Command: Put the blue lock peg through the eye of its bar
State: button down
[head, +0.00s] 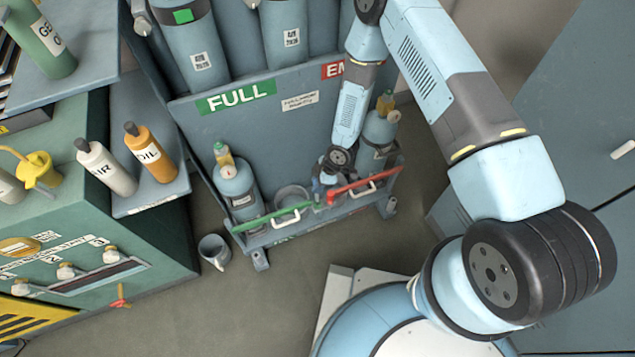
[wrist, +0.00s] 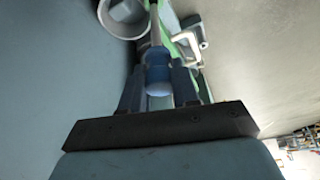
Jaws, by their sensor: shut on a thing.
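My gripper (head: 327,183) is low at the front of the cylinder trolley, near the inner ends of the green bar (head: 272,217) and the red bar (head: 364,184). In the wrist view, my gripper (wrist: 158,80) is shut on the blue lock peg (wrist: 157,66), whose rounded blue grip sits between the fingers. Its thin grey shaft points away from me. The green bar (wrist: 180,38) lies just right of the shaft. An eye is not clearly visible, and I cannot tell whether the shaft touches the bar.
The trolley's back panel (head: 290,130) rises behind my gripper. Small cylinders stand on both sides, the left one (head: 238,188) and the right one (head: 378,138). A round grey pot (head: 292,197) sits behind the green bar. A mug (head: 214,251) is on the floor, left of the trolley.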

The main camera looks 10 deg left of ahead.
jog(key=shift+f, duration=1.5)
jog(key=c, duration=0.8)
grip_release()
jog(key=shift+o, duration=0.2)
jog(key=v, duration=1.3)
jog(key=shift+d+r, duration=0.2)
jog(key=shift+r, duration=0.15)
